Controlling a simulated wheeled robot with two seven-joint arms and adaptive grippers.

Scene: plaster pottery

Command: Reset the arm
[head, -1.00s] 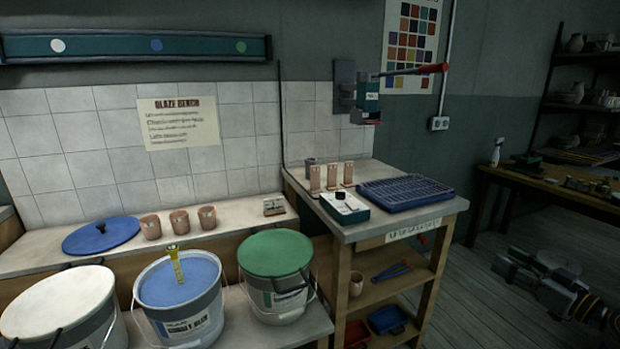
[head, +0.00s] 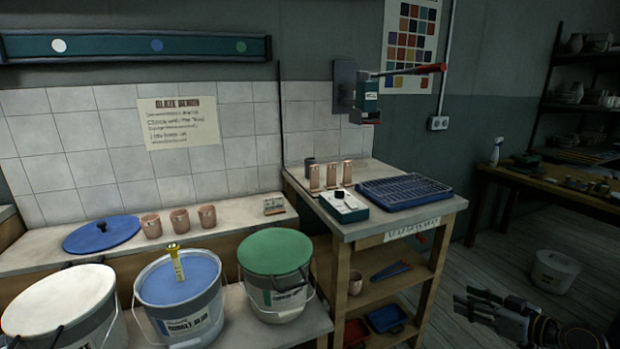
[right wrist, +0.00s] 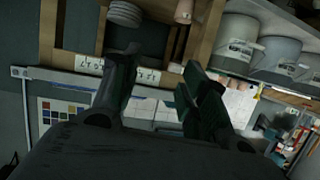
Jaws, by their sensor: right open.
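My right gripper (head: 478,305) is at the lower right of the head view, out over the floor to the right of the glaze bench and clear of it. In the right wrist view its two fingers (right wrist: 160,85) stand apart with nothing between them, so it is open and empty. My left gripper is in neither current view.
Buckets with a white lid (head: 60,300), open blue glaze (head: 195,278) and a green lid (head: 275,252) stand at the front left. A side table (head: 400,228) holds a blue rack (head: 405,190). A white bucket (head: 556,271) stands on the floor. A wooden table (head: 560,190) is at right.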

